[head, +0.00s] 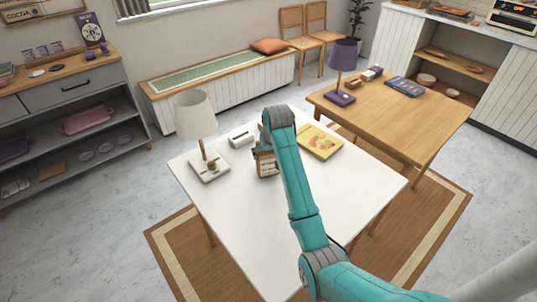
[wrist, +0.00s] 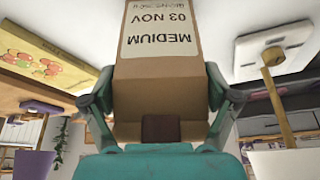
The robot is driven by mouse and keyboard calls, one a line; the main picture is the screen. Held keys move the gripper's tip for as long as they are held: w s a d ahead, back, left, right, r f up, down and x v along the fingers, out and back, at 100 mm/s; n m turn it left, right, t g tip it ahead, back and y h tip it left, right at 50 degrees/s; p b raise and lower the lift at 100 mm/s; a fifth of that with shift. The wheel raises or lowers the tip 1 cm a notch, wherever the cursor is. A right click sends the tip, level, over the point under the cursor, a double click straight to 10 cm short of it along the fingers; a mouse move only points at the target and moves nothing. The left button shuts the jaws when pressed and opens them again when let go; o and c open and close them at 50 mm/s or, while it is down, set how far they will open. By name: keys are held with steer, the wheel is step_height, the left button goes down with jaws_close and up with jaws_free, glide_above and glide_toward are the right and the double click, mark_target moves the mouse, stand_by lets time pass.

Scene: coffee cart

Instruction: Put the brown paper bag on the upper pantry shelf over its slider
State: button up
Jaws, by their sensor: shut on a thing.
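The brown paper bag (head: 268,168) is at the white table, mostly hidden behind my teal arm in the head view. In the wrist view, the brown paper bag (wrist: 160,70) fills the middle, with a pale label reading MEDIUM 03 NOV upside down. My gripper (wrist: 160,102) is shut on it, one finger against each side. In the head view my gripper (head: 263,150) is partly hidden by my arm. I cannot tell whether the bag touches the table. The upper pantry shelf (head: 455,60) is in the white cabinet at the far right; white slatted panels (head: 413,35) flank its open shelves.
The white table (head: 240,215) also holds a cream lamp (head: 195,115), a small white box (head: 241,136) and a yellow book (head: 320,142). A wooden table (head: 420,110) with a purple lamp (head: 343,57) stands between it and the cabinet. Floor shows at lower left.

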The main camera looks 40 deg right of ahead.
steer(key=shift+f, duration=0.35)
steer(key=shift+f, duration=0.15)
steer(key=o, duration=1.2)
steer(key=shift+c, duration=0.2)
